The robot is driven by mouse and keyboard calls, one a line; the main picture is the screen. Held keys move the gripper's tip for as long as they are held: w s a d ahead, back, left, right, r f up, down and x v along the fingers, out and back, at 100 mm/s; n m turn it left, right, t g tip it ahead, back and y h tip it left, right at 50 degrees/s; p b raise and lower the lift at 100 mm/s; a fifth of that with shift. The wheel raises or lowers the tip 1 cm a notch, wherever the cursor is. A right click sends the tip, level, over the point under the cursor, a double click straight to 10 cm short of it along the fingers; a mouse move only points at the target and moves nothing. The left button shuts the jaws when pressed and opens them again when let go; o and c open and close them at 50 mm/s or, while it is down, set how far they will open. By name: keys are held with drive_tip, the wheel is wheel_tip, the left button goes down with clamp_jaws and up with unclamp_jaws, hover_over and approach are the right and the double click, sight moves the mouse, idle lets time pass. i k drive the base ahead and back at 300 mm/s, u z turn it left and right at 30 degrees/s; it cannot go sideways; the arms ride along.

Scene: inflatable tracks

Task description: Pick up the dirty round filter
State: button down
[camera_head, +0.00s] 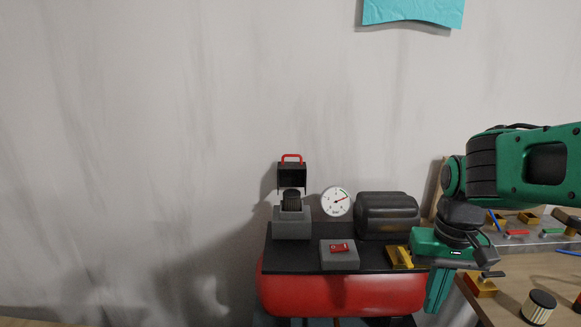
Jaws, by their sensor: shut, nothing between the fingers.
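A dark round filter (291,200) sits upright in the grey housing (291,224) at the left end of the compressor. I take it as the dirty one. The housing's black cover with a red handle (292,174) is raised above it. My gripper (435,305) points down at the right end of the compressor, well to the right of the dark filter. It is shut and empty. A cream pleated filter with a black top (538,308) stands on the workbench at lower right, apart from my gripper.
The wooden workbench (500,307) at right holds several tools and blocks. The wall stands behind.

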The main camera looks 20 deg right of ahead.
sight(292, 197)
drive_tip(key=z, duration=1.3)
drive_tip(key=k, duration=1)
drive_tip(key=u, duration=0.65)
drive_tip(key=i, duration=1)
